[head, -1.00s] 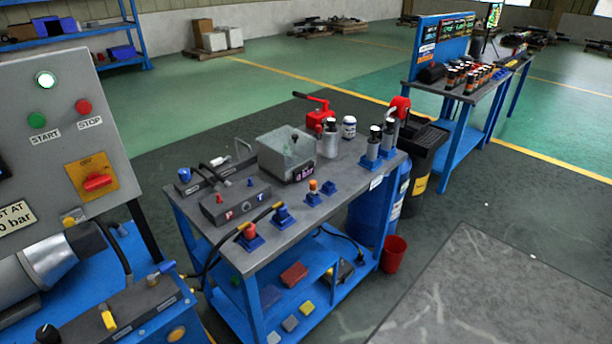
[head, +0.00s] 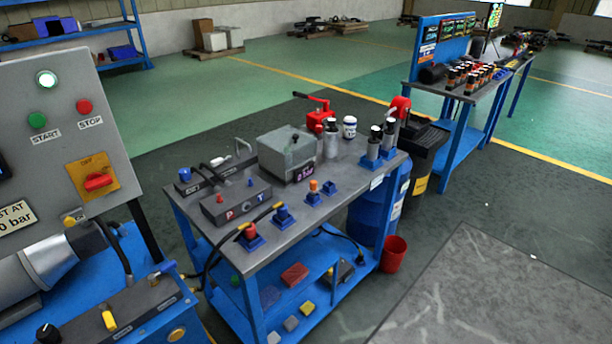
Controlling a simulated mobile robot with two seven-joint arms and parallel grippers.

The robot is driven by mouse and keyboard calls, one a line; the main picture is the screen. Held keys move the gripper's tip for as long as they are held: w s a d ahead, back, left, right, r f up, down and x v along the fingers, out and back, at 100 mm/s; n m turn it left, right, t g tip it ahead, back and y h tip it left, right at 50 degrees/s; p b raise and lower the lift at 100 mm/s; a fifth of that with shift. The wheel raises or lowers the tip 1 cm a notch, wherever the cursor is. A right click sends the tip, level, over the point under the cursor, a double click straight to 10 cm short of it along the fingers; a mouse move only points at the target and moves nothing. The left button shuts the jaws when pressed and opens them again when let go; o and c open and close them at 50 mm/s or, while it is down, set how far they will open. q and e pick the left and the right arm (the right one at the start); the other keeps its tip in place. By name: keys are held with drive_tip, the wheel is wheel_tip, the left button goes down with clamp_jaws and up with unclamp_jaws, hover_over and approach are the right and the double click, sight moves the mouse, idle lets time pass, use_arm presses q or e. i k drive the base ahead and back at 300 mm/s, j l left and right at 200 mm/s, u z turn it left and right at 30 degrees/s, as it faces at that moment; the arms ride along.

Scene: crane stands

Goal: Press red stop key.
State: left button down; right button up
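The red stop key (head: 84,106) is a round button on the sloped grey control panel (head: 60,155) at the left of the head view. A label reading STOP sits just below it. The green start key (head: 37,120) is to its left, with a START label. A white lamp (head: 46,79) glows above them. A red rotary switch (head: 98,181) on a yellow plate is lower on the panel. Neither of my grippers shows in the head view.
A blue cart (head: 330,212) with a grey box (head: 287,152), fittings and bottles stands right of the panel. A red bucket (head: 393,254) is on the floor beside it. A second blue bench (head: 462,95) stands further back. Open floor lies at the right.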

sight(83, 106)
drive_tip(key=u, duration=1.7)
